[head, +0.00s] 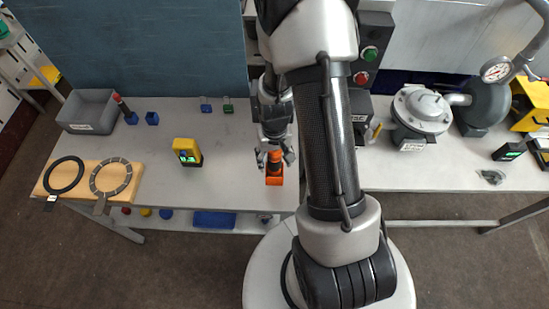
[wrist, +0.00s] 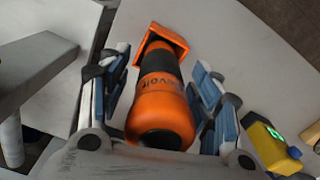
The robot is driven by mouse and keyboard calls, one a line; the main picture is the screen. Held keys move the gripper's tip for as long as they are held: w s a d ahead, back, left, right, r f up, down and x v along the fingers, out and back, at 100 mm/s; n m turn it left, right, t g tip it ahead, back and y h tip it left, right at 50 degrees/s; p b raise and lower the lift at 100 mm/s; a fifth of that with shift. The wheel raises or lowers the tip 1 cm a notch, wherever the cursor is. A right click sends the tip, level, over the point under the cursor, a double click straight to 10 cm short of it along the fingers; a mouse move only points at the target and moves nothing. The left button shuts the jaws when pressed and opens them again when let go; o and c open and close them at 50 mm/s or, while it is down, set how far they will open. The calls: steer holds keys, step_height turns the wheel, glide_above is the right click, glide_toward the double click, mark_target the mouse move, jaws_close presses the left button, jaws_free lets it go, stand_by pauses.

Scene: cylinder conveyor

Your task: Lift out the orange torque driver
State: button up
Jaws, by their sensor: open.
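In the head view the orange driver (head: 274,170) stands on the grey table, directly below my gripper. My gripper (head: 274,155) points down over it with its fingers apart. In the wrist view my gripper (wrist: 160,95) has one blue-padded finger on each side of the driver, with a gap visible on both sides. The driver's rounded end is close to the palm. Whether any finger touches it cannot be told.
A yellow device (head: 187,152) with a green display stands left of the driver. A wooden board (head: 88,180) with two rings lies at the far left, a grey bin (head: 88,110) behind it. The table (head: 230,180) is clear between driver and yellow device.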

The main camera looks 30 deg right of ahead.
steer(key=shift+c, duration=0.5)
jaws_close()
steer(key=c, duration=0.6)
jaws_free()
steer(key=c, duration=0.6)
steer(key=shift+o, duration=0.2)
steer(key=shift+r+p, duration=2.7)
steer(key=shift+r, duration=1.1)
